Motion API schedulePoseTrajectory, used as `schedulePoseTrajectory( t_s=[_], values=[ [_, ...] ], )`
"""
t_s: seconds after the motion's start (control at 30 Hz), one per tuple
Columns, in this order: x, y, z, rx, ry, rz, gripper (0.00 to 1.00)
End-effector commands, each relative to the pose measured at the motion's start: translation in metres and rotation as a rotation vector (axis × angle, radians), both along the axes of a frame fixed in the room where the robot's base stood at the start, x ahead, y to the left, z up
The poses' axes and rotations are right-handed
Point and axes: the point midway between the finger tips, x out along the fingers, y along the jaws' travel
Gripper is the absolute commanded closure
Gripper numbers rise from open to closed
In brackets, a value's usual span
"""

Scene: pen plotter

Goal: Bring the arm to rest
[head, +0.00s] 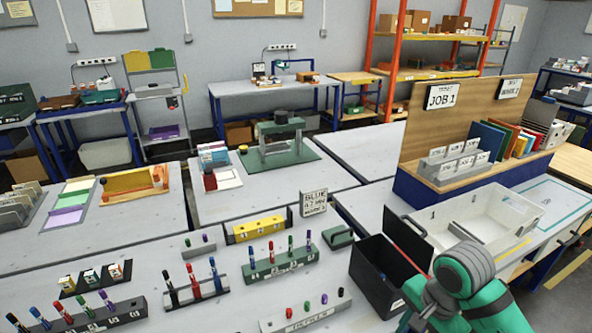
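My arm (468,272) shows at the lower right as green and grey links, bent above the table beside the black bin (378,272). My gripper is not visible in the head view, so I cannot tell whether it holds anything. A green machine with a dark top (280,135), likely the plotter, stands on the table at the middle. A green rack (280,265) with several upright pens stands in front of it.
A white tray (440,222) lies right of the black bin. A wooden board with a "JOB 1" sign (442,95) rises behind it. More pen racks (90,320) stand at the lower left. A yellow block (258,228) and a small sign (314,203) stand mid-table.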

Motion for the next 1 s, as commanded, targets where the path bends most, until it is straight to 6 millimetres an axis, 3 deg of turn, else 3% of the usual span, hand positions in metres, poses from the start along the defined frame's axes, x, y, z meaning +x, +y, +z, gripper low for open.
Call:
schedulePoseTrajectory(
  t_s=[0.37,0.7,0.8,1.0],
  values=[
    [0.060,0.077,-0.007,0.147,-0.233,0.129,0.69],
    [0.131,0.200,0.007,0.363,-0.626,0.263,0.69],
    [0.145,0.233,0.014,0.414,-0.738,0.280,0.69],
    [0.160,0.278,0.023,0.483,-0.942,0.268,0.69]
  ],
)
